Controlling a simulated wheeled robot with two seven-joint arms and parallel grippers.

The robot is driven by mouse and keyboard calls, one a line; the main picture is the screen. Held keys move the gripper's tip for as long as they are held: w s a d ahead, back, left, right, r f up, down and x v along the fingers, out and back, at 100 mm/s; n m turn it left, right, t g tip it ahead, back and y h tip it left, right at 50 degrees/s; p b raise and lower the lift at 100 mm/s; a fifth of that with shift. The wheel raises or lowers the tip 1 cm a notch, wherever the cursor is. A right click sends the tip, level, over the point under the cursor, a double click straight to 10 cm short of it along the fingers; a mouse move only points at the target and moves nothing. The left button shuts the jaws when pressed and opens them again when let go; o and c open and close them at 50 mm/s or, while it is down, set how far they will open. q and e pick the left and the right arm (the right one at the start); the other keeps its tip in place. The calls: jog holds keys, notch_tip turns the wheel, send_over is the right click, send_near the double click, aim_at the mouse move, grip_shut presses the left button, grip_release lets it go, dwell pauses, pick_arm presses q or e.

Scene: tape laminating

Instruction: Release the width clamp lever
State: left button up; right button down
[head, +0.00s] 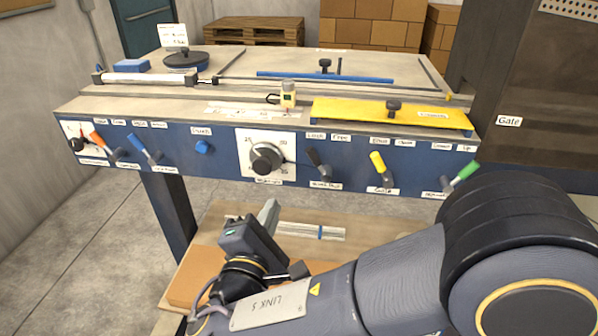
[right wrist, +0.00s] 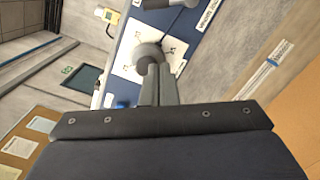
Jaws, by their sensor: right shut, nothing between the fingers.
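Several levers sit on the blue front panel (head: 225,160) of the machine, and their small labels are too blurred to tell which one is the width clamp lever. A black lever (head: 317,163) is just right of the round knob (head: 266,158) and leans up-left. Further right are a yellow lever (head: 379,166) and a green lever (head: 463,174); an orange lever (head: 100,140) and a blue lever (head: 141,148) are at left. My right gripper (head: 268,211) is shut and empty, below the knob. In the right wrist view its fingers (right wrist: 158,82) point toward the knob (right wrist: 148,56). My left gripper is out of view.
A yellow plate (head: 390,112) with a black knob lies on the machine top at right. A lower shelf (head: 215,225) holds a cardboard-coloured slab and a pale strip. My right arm covers the lower right. Floor at left is clear.

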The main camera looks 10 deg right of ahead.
aim_at(318, 160)
jog(key=shift+a+r, duration=0.1)
jog(key=shift+a, duration=0.15)
jog(key=w+d+p, duration=0.1)
jog(key=w+d, duration=0.1)
jog(key=w, duration=0.1)
jog(key=w+d+r, duration=0.1)
jog(key=w+d, duration=0.1)
jog(key=w, duration=0.1)
jog(key=w+d+r+p, duration=0.1)
jog(key=w+d, duration=0.2)
jog(key=shift+p, duration=0.35)
